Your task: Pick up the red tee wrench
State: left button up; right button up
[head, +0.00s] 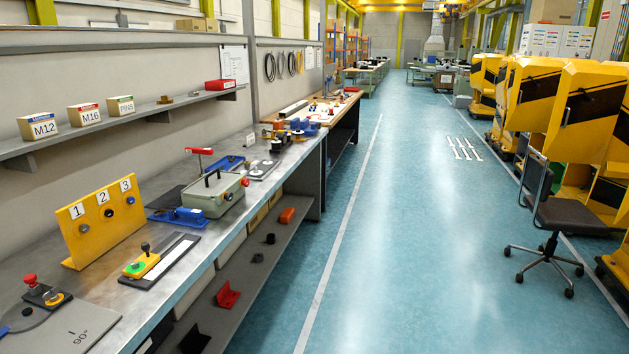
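A red T-shaped handle (199,151), which looks like the red tee wrench, stands upright on the long metal workbench at the left. Its red crossbar is on top of a thin dark stem. The lower end of the stem is hidden behind the grey-green case (214,194), so I cannot tell what it stands in. Neither of my grippers is in view.
A yellow panel numbered 1, 2, 3 (101,221) stands on the metal workbench (190,258). A blue vise-like tool (179,217) lies beside the case. A wall shelf (101,124) holds labelled boxes.

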aim_at(189, 151)
jog(key=i+u, duration=0.15)
jog(key=i, duration=0.4)
jog(key=i+l+u, duration=0.1)
jog(key=i, duration=0.45)
jog(key=i+l+u, duration=0.15)
jog(key=i, duration=0.4)
jog(key=l, duration=0.1)
